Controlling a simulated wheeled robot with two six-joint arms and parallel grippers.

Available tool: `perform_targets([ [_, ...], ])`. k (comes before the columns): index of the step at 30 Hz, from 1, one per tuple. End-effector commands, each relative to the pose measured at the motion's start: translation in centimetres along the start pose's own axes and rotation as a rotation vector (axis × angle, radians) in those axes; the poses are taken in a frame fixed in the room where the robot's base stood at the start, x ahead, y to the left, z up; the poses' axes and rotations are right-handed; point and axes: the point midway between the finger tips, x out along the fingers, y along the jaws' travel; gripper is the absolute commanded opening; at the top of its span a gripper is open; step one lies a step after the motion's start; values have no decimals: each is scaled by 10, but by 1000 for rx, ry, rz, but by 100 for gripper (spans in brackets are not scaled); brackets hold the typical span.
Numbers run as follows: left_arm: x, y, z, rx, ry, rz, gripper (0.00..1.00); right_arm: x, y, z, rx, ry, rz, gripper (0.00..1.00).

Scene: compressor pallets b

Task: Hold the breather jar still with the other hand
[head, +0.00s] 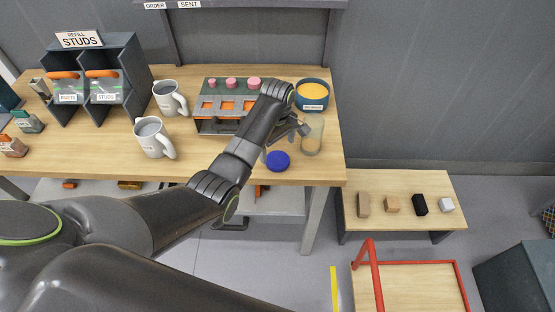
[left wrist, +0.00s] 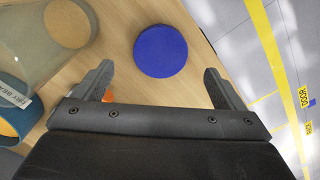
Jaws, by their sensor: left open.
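The breather jar (head: 312,135) is a clear jar with a tan bottom, standing near the right end of the workbench. It also shows at the upper left of the left wrist view (left wrist: 30,35), partly cut off. A blue round lid (head: 278,161) lies on the bench near the front edge, apart from the jar; it also shows in the left wrist view (left wrist: 160,51). My left gripper (head: 298,128) is open and empty, beside the jar in the head view. Its spread fingers (left wrist: 157,85) point towards the lid side, with the jar outside them. My right gripper is not in view.
A teal bowl of orange contents (head: 312,94) stands behind the jar. A grey rack with pink knobs (head: 215,100) and two mugs (head: 152,138) are to the left. The bench's front edge is close to the lid. A low table (head: 400,185) is right.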

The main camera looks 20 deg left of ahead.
Motion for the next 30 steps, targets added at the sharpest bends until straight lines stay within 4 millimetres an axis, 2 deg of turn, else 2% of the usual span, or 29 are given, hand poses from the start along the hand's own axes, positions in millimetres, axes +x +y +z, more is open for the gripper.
perform_targets([
  [5,7,-1,1,0,-2,-3,92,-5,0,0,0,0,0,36],
  [10,28,-1,1,0,-2,-4,92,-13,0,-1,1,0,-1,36],
  [16,49,-1,1,0,0,-1,92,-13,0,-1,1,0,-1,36],
  [28,52,-1,1,0,0,0,92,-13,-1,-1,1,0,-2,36],
  [30,52,-1,1,0,0,0,85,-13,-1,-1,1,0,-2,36],
])
